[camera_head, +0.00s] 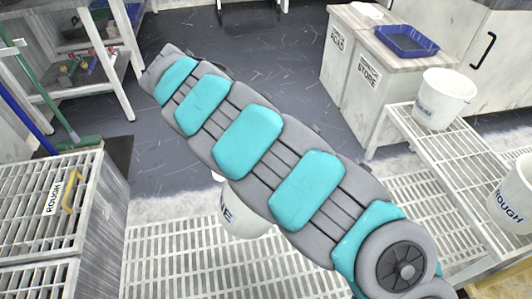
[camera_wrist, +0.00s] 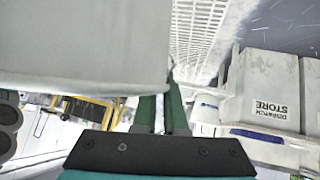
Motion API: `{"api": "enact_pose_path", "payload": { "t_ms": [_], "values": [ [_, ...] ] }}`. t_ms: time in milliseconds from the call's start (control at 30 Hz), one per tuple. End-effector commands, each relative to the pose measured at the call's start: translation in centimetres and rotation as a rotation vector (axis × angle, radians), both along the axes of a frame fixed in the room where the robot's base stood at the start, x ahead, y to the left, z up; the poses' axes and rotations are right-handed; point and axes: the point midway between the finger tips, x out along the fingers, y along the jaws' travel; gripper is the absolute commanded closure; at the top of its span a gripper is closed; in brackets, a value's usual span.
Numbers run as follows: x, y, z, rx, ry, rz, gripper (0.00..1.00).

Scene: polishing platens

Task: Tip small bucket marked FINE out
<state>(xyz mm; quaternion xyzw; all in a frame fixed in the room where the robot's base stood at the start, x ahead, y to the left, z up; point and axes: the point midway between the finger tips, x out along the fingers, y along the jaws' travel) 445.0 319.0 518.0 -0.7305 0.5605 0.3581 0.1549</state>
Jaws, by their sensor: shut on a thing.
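The small white bucket marked FINE (camera_head: 242,222) shows partly below my arm in the head view, with only the last letters of its mark in sight. The arm hides its upper part and my gripper there. In the wrist view a large pale wall of the bucket (camera_wrist: 80,45) fills the upper left, close to the camera. My gripper (camera_wrist: 161,108) has its green fingers at the edge of that wall and is shut on the bucket. The bucket's inside and the exact grip point are hidden, so I cannot tell its contents.
A grated stand marked ROUGH (camera_head: 88,212) is at the left. Another white bucket (camera_head: 442,100) and a bucket marked ROUGH (camera_head: 515,198) stand on a slatted bench (camera_head: 425,150) at the right. A blue tray (camera_head: 406,41) lies on a cabinet behind. Floor grating (camera_head: 165,260) spreads below.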

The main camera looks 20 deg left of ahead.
Motion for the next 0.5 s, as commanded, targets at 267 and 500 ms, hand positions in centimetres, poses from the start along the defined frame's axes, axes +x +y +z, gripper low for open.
{"api": "enact_pose_path", "payload": {
  "t_ms": [267, 500],
  "values": [
    [0.0, -0.3, 0.4, 0.157, 0.09, -0.004, 1.0],
    [0.2, -0.8, -1.7, 0.341, 0.2, -0.007, 1.0]
  ]
}}
